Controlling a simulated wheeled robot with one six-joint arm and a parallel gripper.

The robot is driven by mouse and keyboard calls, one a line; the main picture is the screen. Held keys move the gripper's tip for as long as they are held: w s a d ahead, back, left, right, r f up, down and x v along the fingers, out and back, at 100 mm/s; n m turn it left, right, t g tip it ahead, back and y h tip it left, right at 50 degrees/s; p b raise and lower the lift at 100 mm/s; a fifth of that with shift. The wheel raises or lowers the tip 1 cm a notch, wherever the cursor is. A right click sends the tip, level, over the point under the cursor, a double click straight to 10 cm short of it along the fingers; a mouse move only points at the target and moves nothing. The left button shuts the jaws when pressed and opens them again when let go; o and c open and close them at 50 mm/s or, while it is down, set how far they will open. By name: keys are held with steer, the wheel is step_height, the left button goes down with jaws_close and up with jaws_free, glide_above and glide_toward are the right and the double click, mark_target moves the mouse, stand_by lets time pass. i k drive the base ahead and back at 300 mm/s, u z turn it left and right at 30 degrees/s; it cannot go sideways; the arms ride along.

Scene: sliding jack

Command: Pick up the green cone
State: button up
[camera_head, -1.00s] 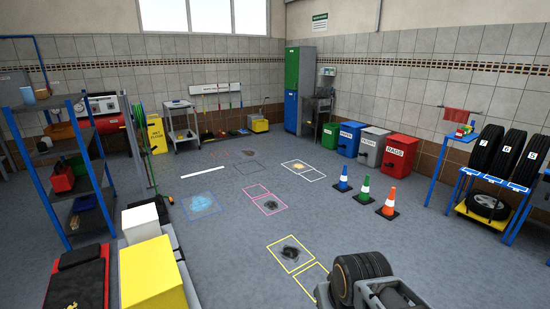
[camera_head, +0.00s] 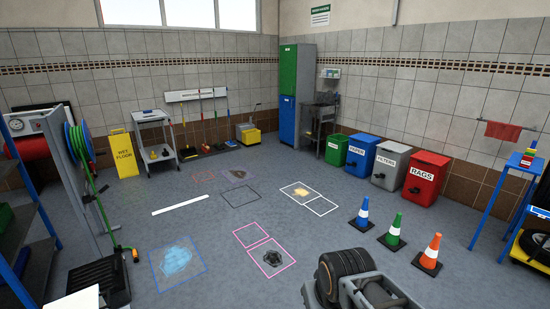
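The green cone (camera_head: 394,232) has a white band and a dark square base. It stands upright on the floor between the blue cone (camera_head: 362,214) and the orange cone (camera_head: 430,253), right of centre in the head view. The grey and black unit with a ribbed round part at the bottom centre seems to be part of my own arm, left of and nearer than the cones. My gripper's fingers cannot be made out. Nothing hides the green cone.
Green, blue, grey and red bins (camera_head: 425,176) line the wall behind the cones. A blue-legged stand (camera_head: 503,200) is at the right. Floor outlines hold stains, including a blue one (camera_head: 177,259). A hose reel stand (camera_head: 84,150) and shelf are at left. Middle floor is clear.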

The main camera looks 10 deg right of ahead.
mark_target(391, 239)
steer(key=z, duration=0.3)
steer(key=i, duration=2.75)
steer(key=z, duration=1.3)
steer(key=i, duration=2.2)
steer(key=z, duration=0.75)
steer(key=i, duration=0.25)
